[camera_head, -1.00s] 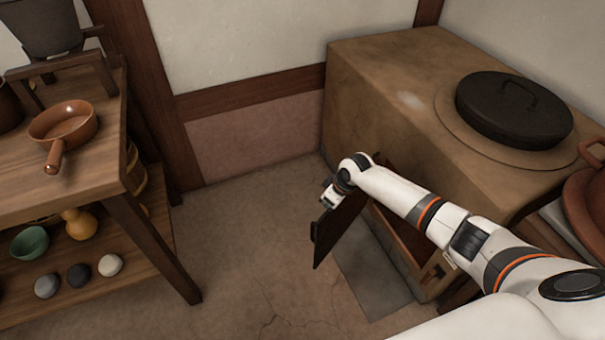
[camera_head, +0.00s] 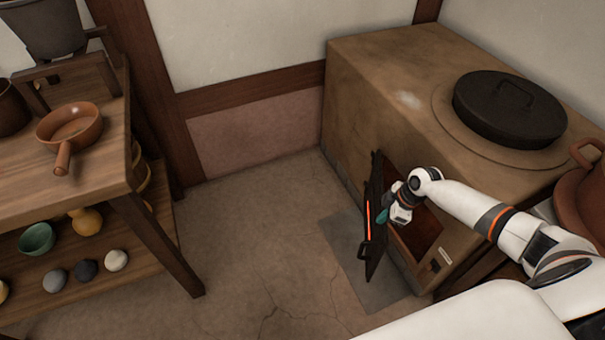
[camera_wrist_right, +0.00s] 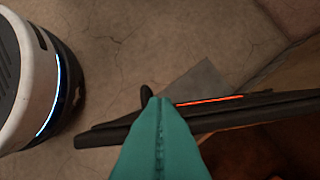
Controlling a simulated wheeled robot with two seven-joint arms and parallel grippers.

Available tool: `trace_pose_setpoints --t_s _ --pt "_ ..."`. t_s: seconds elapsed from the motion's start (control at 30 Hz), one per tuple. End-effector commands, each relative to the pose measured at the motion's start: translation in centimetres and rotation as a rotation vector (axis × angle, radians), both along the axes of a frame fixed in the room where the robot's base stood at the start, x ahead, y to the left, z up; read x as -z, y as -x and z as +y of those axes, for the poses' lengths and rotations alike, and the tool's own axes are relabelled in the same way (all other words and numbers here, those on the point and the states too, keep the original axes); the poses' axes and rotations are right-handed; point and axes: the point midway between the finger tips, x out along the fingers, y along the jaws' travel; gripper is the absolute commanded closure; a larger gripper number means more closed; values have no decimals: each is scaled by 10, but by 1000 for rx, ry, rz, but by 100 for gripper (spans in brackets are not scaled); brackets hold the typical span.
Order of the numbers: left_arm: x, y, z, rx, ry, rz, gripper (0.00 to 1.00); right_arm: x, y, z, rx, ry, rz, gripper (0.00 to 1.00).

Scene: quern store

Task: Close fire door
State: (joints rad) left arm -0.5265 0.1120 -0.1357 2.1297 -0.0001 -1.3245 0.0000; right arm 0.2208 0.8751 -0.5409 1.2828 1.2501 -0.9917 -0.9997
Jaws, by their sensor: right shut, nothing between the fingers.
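The fire door (camera_head: 374,190) is a dark, narrow panel on the front of the clay stove (camera_head: 365,110). It stands partly open, seen nearly edge-on, with a glowing orange-red strip and a small black handle (camera_head: 364,251). The opening (camera_head: 422,232) behind it is reddish brown. My right gripper (camera_head: 383,217) is shut and empty, its teal fingertips at the door on the opening side in the picture; contact cannot be told. In the right wrist view the teal fingers (camera_wrist_right: 160,125) overlap the dark door (camera_wrist_right: 105,135). My left gripper is out of view.
A black lidded pot (camera_head: 510,108) sits on the stove. A grey slab (camera_head: 355,265) lies on the floor below the door. A wooden shelf table (camera_head: 110,170) with a brown pan (camera_head: 70,125) stands at left. The floor between is clear.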

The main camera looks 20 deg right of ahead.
Motion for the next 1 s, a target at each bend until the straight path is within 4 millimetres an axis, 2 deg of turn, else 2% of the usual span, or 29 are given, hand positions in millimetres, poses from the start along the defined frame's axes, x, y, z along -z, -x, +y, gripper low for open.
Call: trace_pose_setpoints --t_s 0.03,0.2,0.4,0.6,1.0 --pt "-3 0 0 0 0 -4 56 2 7 -12 2 4 3 100" --pt "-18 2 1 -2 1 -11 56 2 18 -41 4 2 2 100" --pt "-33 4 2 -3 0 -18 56 1 25 -63 3 1 1 100" --pt "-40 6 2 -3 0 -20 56 1 27 -72 1 0 0 100" --pt "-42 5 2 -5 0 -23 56 0 28 -73 1 0 0 100"
